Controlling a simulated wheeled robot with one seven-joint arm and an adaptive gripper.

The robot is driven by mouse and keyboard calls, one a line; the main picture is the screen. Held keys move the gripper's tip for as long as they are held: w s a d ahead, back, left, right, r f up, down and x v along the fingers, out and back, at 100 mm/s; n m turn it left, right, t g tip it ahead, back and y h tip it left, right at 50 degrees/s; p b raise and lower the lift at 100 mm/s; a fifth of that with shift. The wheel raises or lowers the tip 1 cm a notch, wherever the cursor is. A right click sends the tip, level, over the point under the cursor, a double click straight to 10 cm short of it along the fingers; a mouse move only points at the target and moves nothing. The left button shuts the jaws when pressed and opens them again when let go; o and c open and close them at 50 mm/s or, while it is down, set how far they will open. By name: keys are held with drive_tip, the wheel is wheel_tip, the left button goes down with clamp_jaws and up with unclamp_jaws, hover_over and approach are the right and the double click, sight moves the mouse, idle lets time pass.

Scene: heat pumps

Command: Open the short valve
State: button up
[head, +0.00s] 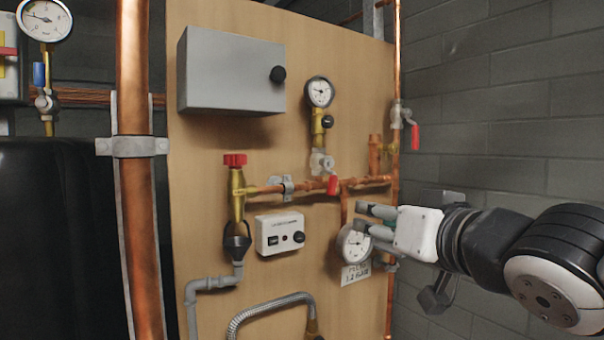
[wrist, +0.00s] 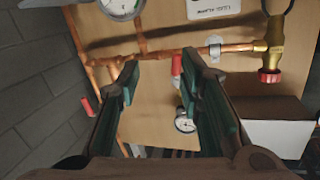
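A short red valve handle (head: 332,185) hangs on the horizontal copper pipe in the middle of the board, below a gauge. It also shows in the wrist view (wrist: 176,64), close to one fingertip, between the fingers as seen from there; I cannot tell whether it touches. Another red lever (head: 415,138) hangs from a valve on the vertical pipe at the right; it shows at the left of the wrist view (wrist: 86,106). My gripper (head: 362,219) is open and empty, in front of the lower gauge, below and right of the short handle. It spreads wide in the wrist view (wrist: 160,72).
The lower gauge (head: 354,242) partly hides behind my fingers. A white switch box (head: 281,234), a red-capped brass valve (head: 236,195) and a grey box (head: 231,75) are on the board. A thick copper pipe (head: 133,220) stands at the left.

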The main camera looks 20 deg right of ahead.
sight(335, 187)
drive_tip(key=shift+n+t+y, duration=0.3)
drive_tip(key=shift+t+y, duration=0.3)
drive_tip(key=w+a+r, duration=0.1)
drive_tip(key=w, duration=0.3)
drive_tip(key=w+r+b, duration=0.1)
drive_tip(key=w, duration=0.4)
drive_tip(key=w+a+r, duration=0.1)
drive_tip(key=w, duration=0.3)
drive_tip(key=shift+w+a, duration=0.2)
drive_tip(key=shift+a, duration=0.1)
drive_tip(key=shift+b, duration=0.35)
clamp_jaws()
